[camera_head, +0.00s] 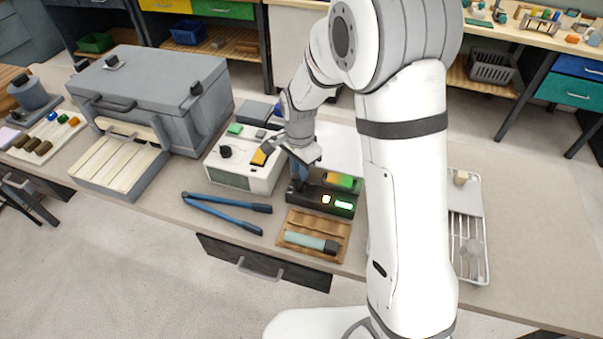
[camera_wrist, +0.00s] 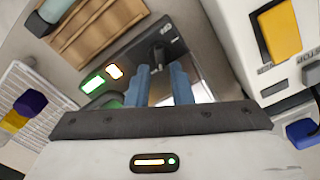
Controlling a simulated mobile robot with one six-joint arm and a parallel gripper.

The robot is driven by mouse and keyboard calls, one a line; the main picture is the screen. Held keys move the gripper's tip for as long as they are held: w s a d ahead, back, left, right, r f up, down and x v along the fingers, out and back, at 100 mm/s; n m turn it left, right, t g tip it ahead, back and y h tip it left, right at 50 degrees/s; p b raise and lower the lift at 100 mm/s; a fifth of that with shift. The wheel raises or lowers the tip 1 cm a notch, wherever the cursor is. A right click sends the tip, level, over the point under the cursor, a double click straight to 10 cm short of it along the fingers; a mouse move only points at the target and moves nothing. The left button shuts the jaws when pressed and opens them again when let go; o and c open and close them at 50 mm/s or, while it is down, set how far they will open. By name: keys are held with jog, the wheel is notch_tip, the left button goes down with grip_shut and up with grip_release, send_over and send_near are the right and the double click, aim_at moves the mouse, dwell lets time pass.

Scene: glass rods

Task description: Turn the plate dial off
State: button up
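The plate is a low black unit (camera_head: 322,201) on the bench with a lit white and a lit green display on its front. In the wrist view its dark top (camera_wrist: 185,40) carries a small dark dial (camera_wrist: 158,52) just beyond my fingertips. My gripper (camera_head: 298,178) points down at the left end of the unit. In the wrist view its two blue fingers (camera_wrist: 160,72) are apart, with a gap between them and nothing clearly held. The dial's pointer direction is too small to tell. In the head view the dial is hidden behind the fingers.
A white box (camera_head: 240,172) with a black knob and a yellow part stands close on the left. Blue-handled pliers (camera_head: 225,210) lie front left. A white wire tray (camera_head: 482,262) is right of my arm.

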aim_at(300, 184)
jog(key=shift+f, duration=1.85)
